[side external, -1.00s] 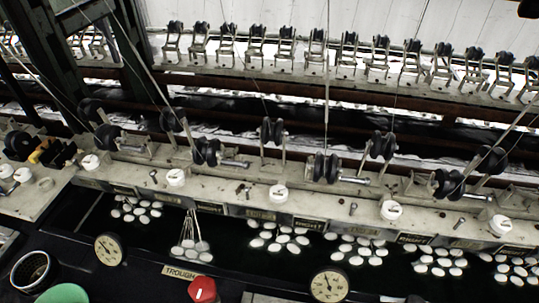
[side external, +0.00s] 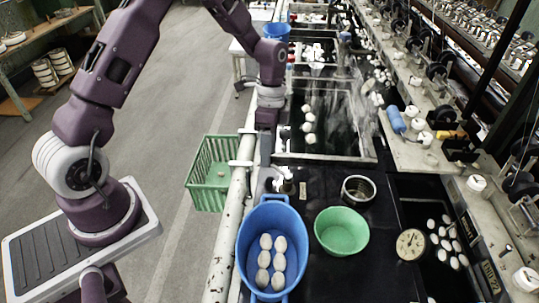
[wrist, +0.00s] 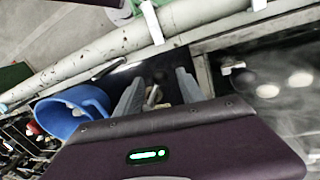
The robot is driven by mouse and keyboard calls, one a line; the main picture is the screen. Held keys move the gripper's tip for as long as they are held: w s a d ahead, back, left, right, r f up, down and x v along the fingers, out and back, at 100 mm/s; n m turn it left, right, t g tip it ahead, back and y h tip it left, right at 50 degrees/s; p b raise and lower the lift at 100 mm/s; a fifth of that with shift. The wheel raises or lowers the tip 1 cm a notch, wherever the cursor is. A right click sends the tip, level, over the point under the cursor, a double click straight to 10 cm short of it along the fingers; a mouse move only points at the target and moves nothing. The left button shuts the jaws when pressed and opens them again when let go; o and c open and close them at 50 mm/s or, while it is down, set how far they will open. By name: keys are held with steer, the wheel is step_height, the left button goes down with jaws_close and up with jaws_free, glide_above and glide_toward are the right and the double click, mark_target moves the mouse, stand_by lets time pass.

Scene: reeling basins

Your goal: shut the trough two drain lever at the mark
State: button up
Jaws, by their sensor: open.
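My gripper (wrist: 158,92) shows in the wrist view with two pale fingers spread apart. A small pale metal piece (wrist: 153,96), perhaps the drain lever, shows between the fingers in that picture; I see no contact. In the side external view my gripper (side external: 266,140) hangs downward by the left edge of a steaming trough (side external: 325,158). A small metal fitting (side external: 285,185) stands on the dark bench below it, beside a small plate (side external: 303,190). I cannot tell which trough is two, and the mark cannot be made out.
A green crate (side external: 208,190) and long white pipe (side external: 224,255) border the left.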

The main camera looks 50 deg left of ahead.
steer(key=shift+s+d+f, duration=0.1)
steer(key=shift+f, duration=0.75)
jaws_close()
stand_by(0.8)
